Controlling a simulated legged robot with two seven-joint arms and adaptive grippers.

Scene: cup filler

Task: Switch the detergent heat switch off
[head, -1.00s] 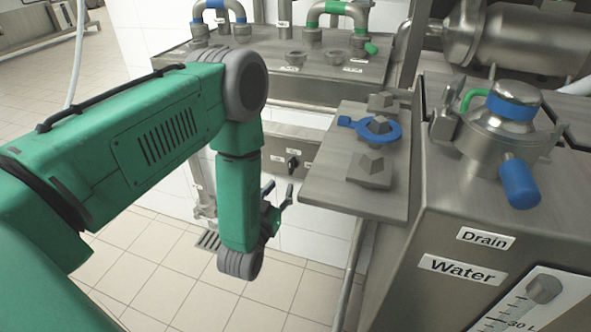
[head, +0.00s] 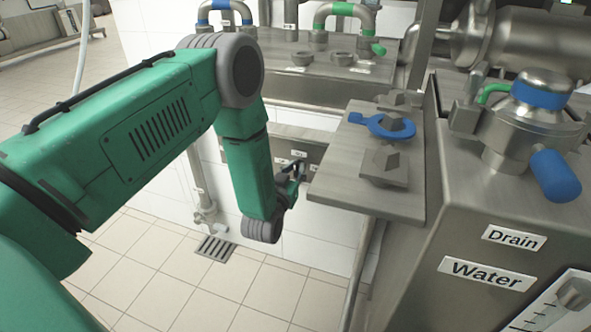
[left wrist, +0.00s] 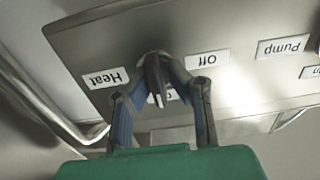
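The detergent heat switch looks to be the small dark knob (left wrist: 155,86) in the left wrist view, on a steel panel with upside-down labels. "Heat" (left wrist: 106,78) is at its left and "Off" (left wrist: 208,60) at its right; a label behind it is partly hidden. My left gripper (left wrist: 157,68) reaches the knob, with a finger on each side and the tips close together. Contact and a firm grip cannot be made out. In the head view the left gripper (head: 291,172) is in front of the low panel (head: 309,148) and hides the knob. My right gripper is out of view.
The steel tank (head: 455,215) labelled "Drain" and "Water" fills the right. A "Pump" label (left wrist: 284,47) is farther along the panel. Tiled floor lies open below.

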